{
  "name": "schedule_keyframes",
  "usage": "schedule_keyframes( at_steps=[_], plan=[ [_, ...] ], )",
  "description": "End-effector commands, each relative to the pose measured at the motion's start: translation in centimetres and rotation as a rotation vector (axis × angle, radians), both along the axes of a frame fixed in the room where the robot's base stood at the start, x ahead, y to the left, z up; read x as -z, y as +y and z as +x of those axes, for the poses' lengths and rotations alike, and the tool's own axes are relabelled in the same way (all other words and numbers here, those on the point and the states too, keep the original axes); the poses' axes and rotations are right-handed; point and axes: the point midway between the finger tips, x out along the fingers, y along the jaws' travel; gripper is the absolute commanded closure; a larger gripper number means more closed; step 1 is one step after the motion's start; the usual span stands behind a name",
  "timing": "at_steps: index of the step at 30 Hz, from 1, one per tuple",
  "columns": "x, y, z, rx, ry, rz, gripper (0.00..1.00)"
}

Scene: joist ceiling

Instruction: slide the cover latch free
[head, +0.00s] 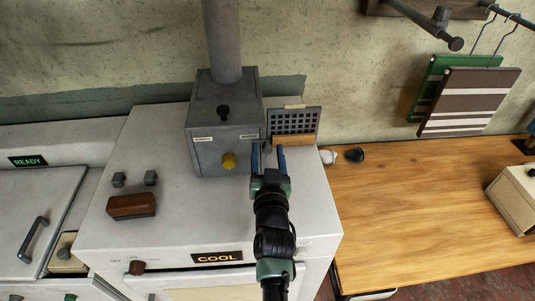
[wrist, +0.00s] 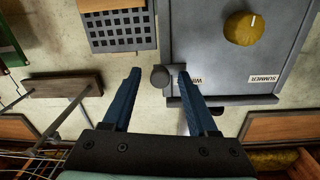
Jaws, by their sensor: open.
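A grey metal box (head: 222,95) stands on the white appliance under a grey pipe. In the wrist view its front (wrist: 215,50) carries a yellow knob (wrist: 244,27) and labels that seem to read WINTER and SUMMER. A round grey knob (wrist: 160,77), perhaps the cover latch, sits at the box's edge beside the WINTER label. My gripper (head: 268,150) is open at the box's right front side. In the wrist view the grey knob appears between the blue fingertips (wrist: 159,75); I cannot tell if they touch it. In the head view the gripper hides that spot.
A dark perforated panel (head: 293,121) stands right behind my gripper. The appliance top (head: 175,200) carries a brown block (head: 131,205) and two small dark knobs. A COOL sign (head: 217,258) is on its front. The wooden table (head: 420,190) at right is mostly clear.

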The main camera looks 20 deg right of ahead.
Motion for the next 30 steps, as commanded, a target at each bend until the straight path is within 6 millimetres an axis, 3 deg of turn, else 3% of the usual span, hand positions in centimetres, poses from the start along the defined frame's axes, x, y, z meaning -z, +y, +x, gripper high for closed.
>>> schedule_keyframes(
  at_steps=[3, 12, 30],
  plan=[
    [0.0, 0.01, -0.01, 0.0, 0.0, 0.0, 0.45],
    [0.02, 0.02, -0.02, 0.0, 0.0, 0.0, 0.99],
    [0.06, 0.01, -0.04, 0.0, 0.0, 0.0, 1.0]
  ],
)
